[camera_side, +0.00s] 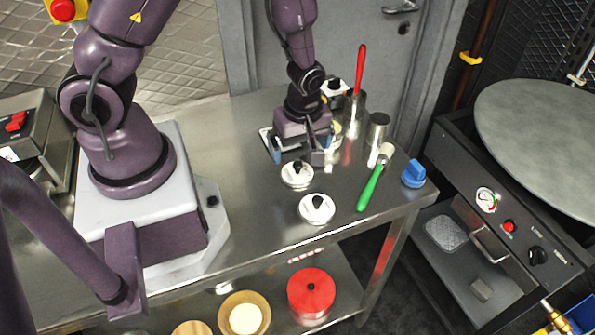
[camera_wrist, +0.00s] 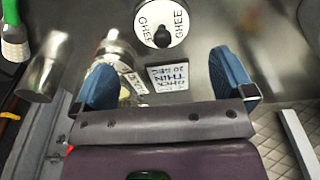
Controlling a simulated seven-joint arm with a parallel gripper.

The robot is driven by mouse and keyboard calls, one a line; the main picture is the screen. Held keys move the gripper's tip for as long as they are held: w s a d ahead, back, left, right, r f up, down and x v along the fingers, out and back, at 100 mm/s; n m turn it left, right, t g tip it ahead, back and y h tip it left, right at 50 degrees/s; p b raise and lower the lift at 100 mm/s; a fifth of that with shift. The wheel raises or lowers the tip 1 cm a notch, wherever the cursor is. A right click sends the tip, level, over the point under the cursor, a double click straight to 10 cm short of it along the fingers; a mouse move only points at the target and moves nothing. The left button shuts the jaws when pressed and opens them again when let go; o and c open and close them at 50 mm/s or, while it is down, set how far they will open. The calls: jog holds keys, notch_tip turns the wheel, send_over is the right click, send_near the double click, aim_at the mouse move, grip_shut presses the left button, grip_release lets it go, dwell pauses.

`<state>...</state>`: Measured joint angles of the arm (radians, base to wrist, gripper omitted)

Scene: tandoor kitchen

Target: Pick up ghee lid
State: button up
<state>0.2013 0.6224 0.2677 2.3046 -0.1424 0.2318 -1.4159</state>
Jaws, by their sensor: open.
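The ghee lid (camera_wrist: 162,20) is a round white disc marked GHEE with a black knob, at the top middle of the wrist view and cut by its upper edge. It appears to be the knobbed lid (camera_side: 297,174) just in front of my gripper in the side view, where its lettering is too small to read. My gripper (camera_side: 303,150) is low over the steel table. Its blue fingers (camera_wrist: 167,80) are spread wide, with no lid between them. In the wrist view the lid lies beyond the fingertips.
A similar lid (camera_side: 316,208) lies nearer the table's front edge. A metal cup (camera_side: 377,130), a green-handled brush (camera_side: 375,180) and a blue knobbed object (camera_side: 413,173) stand or lie to the right. A printed card (camera_wrist: 168,77) lies below the fingers. Bare table (camera_side: 225,120) is free on the left.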

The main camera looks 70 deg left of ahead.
aim_at(298, 164)
jog(key=f, duration=0.6)
jog(key=shift+s+a+f, duration=0.2)
jog(key=shift+a+f, duration=0.05)
jog(key=shift+a, duration=0.05)
jog(key=c, duration=0.8)
